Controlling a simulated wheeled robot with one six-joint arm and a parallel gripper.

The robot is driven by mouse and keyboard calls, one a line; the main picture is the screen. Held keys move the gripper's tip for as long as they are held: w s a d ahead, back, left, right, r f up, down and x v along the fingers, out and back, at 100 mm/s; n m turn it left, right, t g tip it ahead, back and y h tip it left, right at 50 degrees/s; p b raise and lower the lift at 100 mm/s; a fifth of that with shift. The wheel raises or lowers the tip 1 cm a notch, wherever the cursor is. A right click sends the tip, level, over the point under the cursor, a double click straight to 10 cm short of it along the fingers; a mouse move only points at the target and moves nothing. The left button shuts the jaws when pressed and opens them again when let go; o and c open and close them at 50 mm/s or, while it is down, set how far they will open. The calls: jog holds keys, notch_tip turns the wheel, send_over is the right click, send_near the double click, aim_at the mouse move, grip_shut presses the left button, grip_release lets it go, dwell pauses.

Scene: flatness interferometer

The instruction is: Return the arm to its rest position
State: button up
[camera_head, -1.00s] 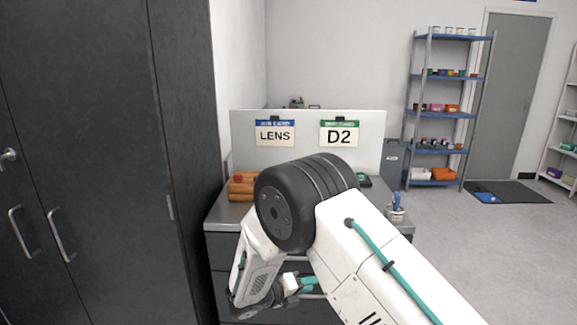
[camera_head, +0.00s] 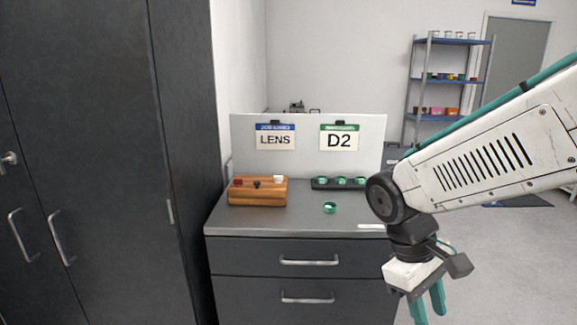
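My arm reaches in from the right edge, with its dark wrist joint beside the right end of the grey workbench (camera_head: 229,216). My gripper (camera_head: 428,311) hangs below the wrist, pointing down, to the right of the drawers. Its two teal fingers show apart with nothing seen between them, though the tips are near the bottom edge of the picture.
On the bench stand a wooden block (camera_head: 257,197) with small coloured parts, a dark rack (camera_head: 323,184) with several green-rimmed pieces, and a loose green-rimmed piece (camera_head: 330,207). A dark cabinet (camera_head: 110,150) fills the left. Shelves (camera_head: 449,76) stand behind.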

jog(key=s+d+r+m+t+y, duration=0.3)
jog(key=s+r+m, duration=0.3)
jog(key=s, duration=0.4)
jog(key=shift+d+r+t+y, duration=0.3)
jog(key=shift+d+r+t, duration=0.05)
jog(key=shift+t, duration=0.25)
